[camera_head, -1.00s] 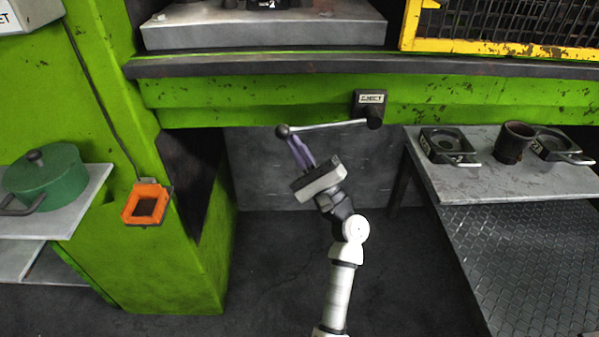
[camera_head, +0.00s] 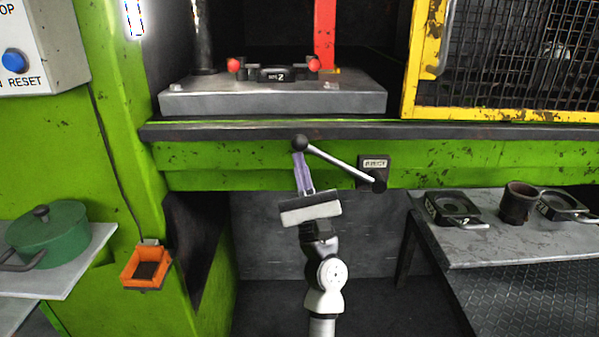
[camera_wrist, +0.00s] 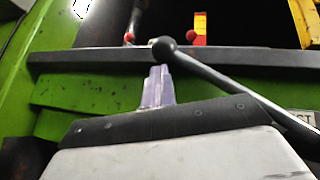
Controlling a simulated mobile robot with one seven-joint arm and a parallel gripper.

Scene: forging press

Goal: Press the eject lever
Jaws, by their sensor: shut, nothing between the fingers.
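The eject lever (camera_head: 340,163) is a light metal rod with a black ball knob (camera_head: 299,143) at its left end. Its pivot is at lower right on the green press beam, beside the EJECT label (camera_head: 375,163). The rod slants up to the left, so the knob is higher than the pivot. My gripper (camera_head: 299,156) is shut and empty, its purple fingers pointing up just below the knob. In the wrist view the fingertips (camera_wrist: 158,72) sit right under the knob (camera_wrist: 163,47); whether they touch it is unclear.
Above the beam is the press bed (camera_head: 275,98) with a die with red knobs (camera_head: 273,73). A yellow mesh guard (camera_head: 505,114) is at upper right. A side table (camera_head: 480,250) with dies and a cup stands right. A green pot (camera_head: 48,235) and orange holder (camera_head: 147,268) are left.

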